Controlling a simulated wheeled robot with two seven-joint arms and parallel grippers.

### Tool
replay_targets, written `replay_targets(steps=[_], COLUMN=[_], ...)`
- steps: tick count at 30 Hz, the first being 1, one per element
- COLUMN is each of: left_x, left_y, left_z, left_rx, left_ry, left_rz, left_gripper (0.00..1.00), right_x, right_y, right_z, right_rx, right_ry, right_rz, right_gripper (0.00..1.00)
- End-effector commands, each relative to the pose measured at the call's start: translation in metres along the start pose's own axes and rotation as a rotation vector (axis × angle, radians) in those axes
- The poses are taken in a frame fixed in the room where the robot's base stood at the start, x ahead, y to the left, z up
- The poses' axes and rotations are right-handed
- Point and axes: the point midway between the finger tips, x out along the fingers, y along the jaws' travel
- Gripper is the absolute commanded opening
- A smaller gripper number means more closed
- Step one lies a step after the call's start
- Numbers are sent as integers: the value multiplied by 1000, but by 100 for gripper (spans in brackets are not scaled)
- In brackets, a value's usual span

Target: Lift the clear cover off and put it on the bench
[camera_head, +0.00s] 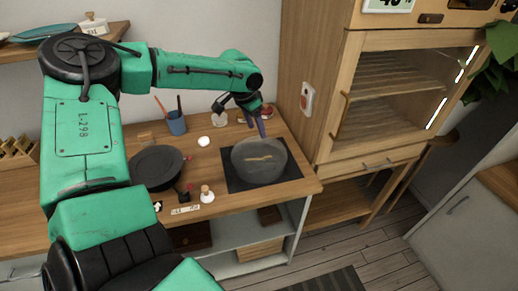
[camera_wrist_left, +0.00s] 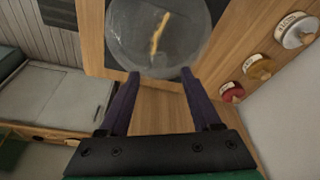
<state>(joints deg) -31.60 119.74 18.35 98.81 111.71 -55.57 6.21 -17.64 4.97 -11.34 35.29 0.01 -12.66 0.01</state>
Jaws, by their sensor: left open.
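The clear cover (camera_head: 272,151) is a round see-through dome on a dark square mat (camera_head: 236,183) at the right end of the wooden bench (camera_head: 221,206). A thin golden piece shows through it. The cover (camera_wrist_left: 185,40) also shows at the top of the left wrist view, just beyond the fingertips. My left gripper (camera_head: 261,130) is open at the cover's back edge, its purple fingers pointing down. In the left wrist view the open fingers (camera_wrist_left: 161,74) have nothing between them; I cannot tell whether they touch the cover. My right gripper is not in view.
A dark round pan-like piece (camera_head: 157,167) stands left of the mat. A blue cup (camera_head: 177,123), a small white pot (camera_head: 203,141) and a stoppered bottle (camera_head: 207,195) stand nearby. Labelled jars (camera_wrist_left: 257,69) line the back. A tall wooden cabinet (camera_head: 325,110) rises right of the bench.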

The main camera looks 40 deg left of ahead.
Motion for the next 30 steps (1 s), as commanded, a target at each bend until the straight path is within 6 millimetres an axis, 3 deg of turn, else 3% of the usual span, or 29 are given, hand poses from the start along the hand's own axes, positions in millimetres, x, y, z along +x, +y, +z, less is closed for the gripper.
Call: replay_targets(steps=[5,9,15,16,21,30], left_x=[28,49,52,52,52,52], left_y=[2,2,2,2,2,1], left_z=[7,7,6,6,6,6], left_rx=[2,0,-1,-1,-1,-1], left_ry=[-7,-3,2,2,1,2], left_rz=[0,-1,0,0,0,0], left_gripper=[65,65,65,61,0,0], right_x=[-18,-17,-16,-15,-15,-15], right_y=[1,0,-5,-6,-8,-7], right_z=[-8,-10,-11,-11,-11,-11], right_rx=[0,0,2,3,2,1], right_ry=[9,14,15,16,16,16], right_rz=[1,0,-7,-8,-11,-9], right_gripper=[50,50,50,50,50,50])
